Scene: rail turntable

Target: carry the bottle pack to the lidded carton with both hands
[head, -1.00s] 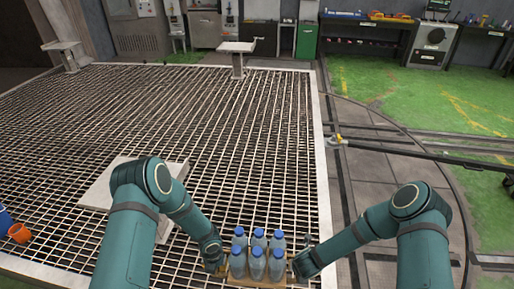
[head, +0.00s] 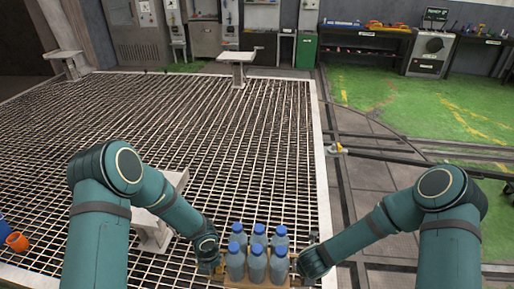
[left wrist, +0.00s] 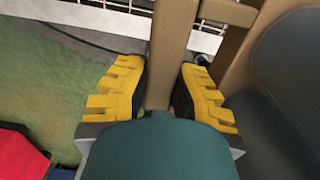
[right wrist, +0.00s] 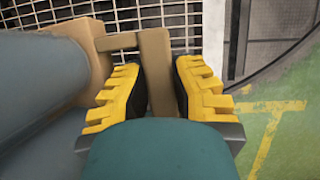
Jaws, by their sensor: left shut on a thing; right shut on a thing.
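The bottle pack is a tan carrier (head: 258,284) holding several clear bottles with blue caps (head: 257,250). It is upright at the bottom centre of the head view, between my two hands. My left gripper (head: 217,268) is shut on the tan handle at its left end; the left wrist view shows that handle (left wrist: 172,50) between the yellow fingers. My right gripper (head: 299,268) is shut on the handle at the right end, which also shows in the right wrist view (right wrist: 156,75). I cannot make out a lidded carton in any view.
A wide metal grating (head: 200,130) with a pale rim (head: 320,150) fills the left and centre. A pale pedestal (head: 155,232) stands behind my left arm. An orange cup (head: 17,242) is at far left. A dark rail bar (head: 385,158) lies to the right; benches and cabinets line the back.

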